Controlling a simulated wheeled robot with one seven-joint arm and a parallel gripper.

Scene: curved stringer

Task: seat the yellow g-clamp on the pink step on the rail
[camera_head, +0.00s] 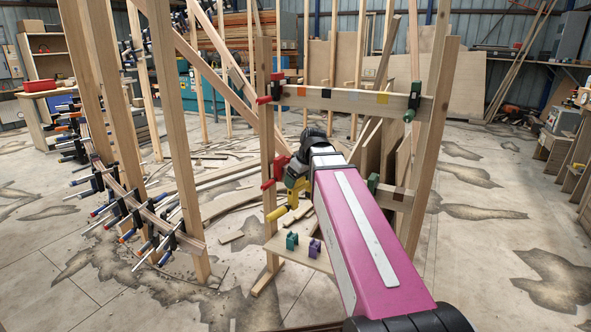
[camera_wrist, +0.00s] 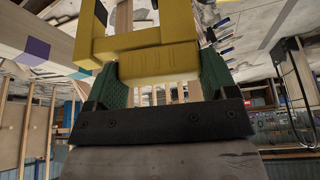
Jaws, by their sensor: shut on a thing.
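My gripper (camera_wrist: 160,80) is shut on the yellow g-clamp (camera_wrist: 165,42), whose body lies between the two green finger pads in the wrist view. In the head view my gripper (camera_head: 296,186) is beside the left post, and the yellow clamp (camera_head: 279,213) shows below it. A pale rail (camera_wrist: 75,20) with a purple patch and a teal patch runs at the upper left of the wrist view, apart from the clamp's visible part. A lower rail (camera_head: 398,192) shows right of my arm in the head view; my arm hides most of it. I cannot make out the pink step.
An upper rail (camera_head: 340,98) with coloured patches spans two posts, with a red clamp (camera_head: 275,88) and a green clamp (camera_head: 412,101) at its ends. Another red clamp (camera_head: 274,171) sits on the left post. A teal clamp (camera_head: 292,240) and purple clamp (camera_head: 314,248) stand on a board below.

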